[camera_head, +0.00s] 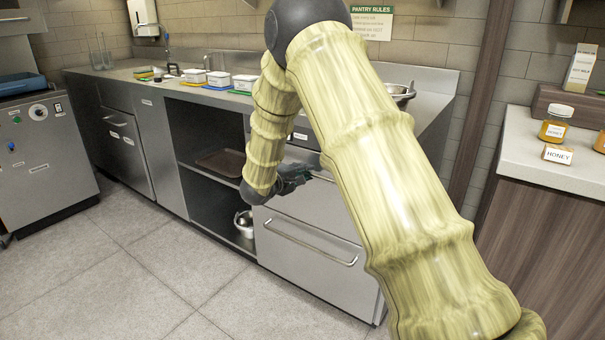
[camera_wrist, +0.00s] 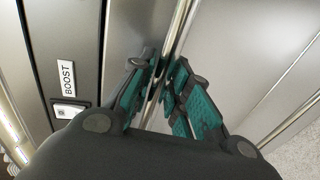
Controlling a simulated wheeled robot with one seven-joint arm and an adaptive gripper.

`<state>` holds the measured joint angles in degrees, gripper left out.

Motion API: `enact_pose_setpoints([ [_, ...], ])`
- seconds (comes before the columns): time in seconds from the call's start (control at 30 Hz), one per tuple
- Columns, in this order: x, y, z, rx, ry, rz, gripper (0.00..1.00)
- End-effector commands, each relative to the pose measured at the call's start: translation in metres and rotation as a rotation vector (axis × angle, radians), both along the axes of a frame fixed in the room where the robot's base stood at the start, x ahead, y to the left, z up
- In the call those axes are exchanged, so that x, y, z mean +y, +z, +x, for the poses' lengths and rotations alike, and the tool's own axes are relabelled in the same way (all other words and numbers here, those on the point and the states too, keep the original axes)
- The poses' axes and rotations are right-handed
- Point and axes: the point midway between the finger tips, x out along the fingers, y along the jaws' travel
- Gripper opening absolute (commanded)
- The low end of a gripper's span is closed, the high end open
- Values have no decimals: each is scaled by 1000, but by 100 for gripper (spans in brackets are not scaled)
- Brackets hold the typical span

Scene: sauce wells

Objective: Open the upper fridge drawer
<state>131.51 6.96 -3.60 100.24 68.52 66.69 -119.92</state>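The fridge unit has two steel drawers at the centre of the head view, partly hidden by my arm. The upper drawer front (camera_head: 325,207) looks about flush with the lower one, though my arm covers much of it. The upper drawer's bar handle (camera_wrist: 181,25) runs between my fingers in the wrist view. My gripper (camera_wrist: 164,68) has teal-padded fingers, one on each side of the bar and close against it. In the head view my gripper (camera_head: 296,178) is at the upper drawer front.
The lower drawer (camera_head: 315,285) has its own bar handle (camera_head: 310,243). An open shelf bay with a brown tray (camera_head: 222,162) and a pot (camera_head: 244,222) is left of the drawers. A BOOST switch panel (camera_wrist: 68,90) is beside my gripper. The floor in front is clear.

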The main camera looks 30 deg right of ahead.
Motion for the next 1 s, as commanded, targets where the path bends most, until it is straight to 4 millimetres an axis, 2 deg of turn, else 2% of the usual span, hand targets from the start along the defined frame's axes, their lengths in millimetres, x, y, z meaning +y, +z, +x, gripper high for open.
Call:
enact_pose_setpoints([
  [0.07, 0, 0, 0, 0, 0, 0, 0],
  [0.37, 2, 1, 0, 1, 0, 0, 0],
  [0.57, 13, 3, -3, 3, 1, 0, 0],
  [1.0, 74, 6, -26, 5, -1, 0, 0],
])
